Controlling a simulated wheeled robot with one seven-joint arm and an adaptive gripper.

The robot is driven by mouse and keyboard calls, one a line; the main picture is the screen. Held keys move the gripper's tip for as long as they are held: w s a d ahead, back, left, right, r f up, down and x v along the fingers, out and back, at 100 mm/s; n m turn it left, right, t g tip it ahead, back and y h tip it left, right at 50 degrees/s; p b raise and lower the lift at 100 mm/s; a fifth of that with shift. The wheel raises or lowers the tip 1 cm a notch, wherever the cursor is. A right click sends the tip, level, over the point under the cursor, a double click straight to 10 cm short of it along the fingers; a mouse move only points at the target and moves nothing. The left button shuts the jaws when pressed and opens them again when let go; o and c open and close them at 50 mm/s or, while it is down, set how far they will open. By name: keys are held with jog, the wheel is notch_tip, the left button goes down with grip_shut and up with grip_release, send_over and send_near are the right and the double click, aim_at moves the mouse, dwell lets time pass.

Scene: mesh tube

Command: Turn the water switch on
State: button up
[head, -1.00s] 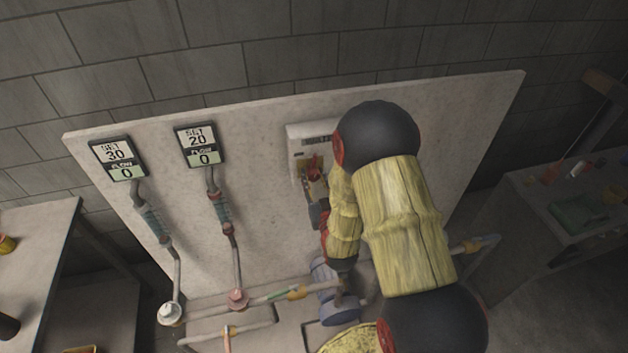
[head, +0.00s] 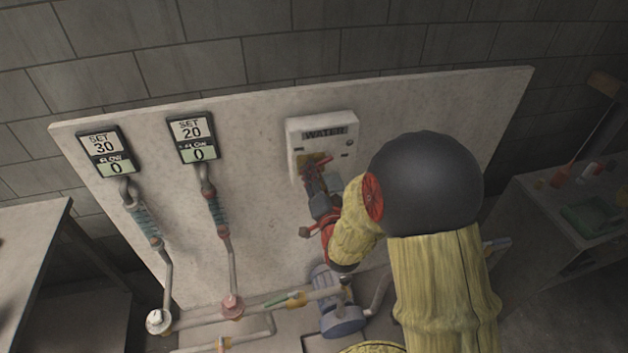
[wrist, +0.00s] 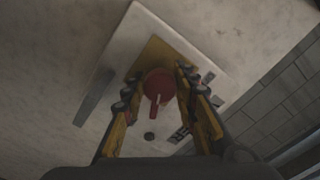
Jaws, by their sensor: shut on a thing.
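The water switch is a red rotary knob (wrist: 158,88) with a pale pointer line, on a yellow plate on the white box labelled WATER (head: 322,135). In the wrist view the knob sits between the two fingers of my gripper (wrist: 156,90), which is shut on it. The pointer line runs toward the bottom of the wrist view. In the head view my gripper (head: 314,178) reaches up to the lower front of the box and hides most of the knob.
Two displays, SET 30 (head: 106,150) and SET 20 (head: 193,137), both read flow 0. Pipes run down from them to a white valve (head: 159,321) and a pink valve (head: 232,306). A blue-grey pump (head: 340,318) stands below my arm. Tables flank the panel.

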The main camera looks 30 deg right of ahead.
jog(key=m+b, duration=0.3)
jog(key=m, duration=0.2)
dwell(0.6)
jog(key=o, duration=1.2)
jog(key=v, duration=1.2)
jog(key=shift+r, duration=0.1)
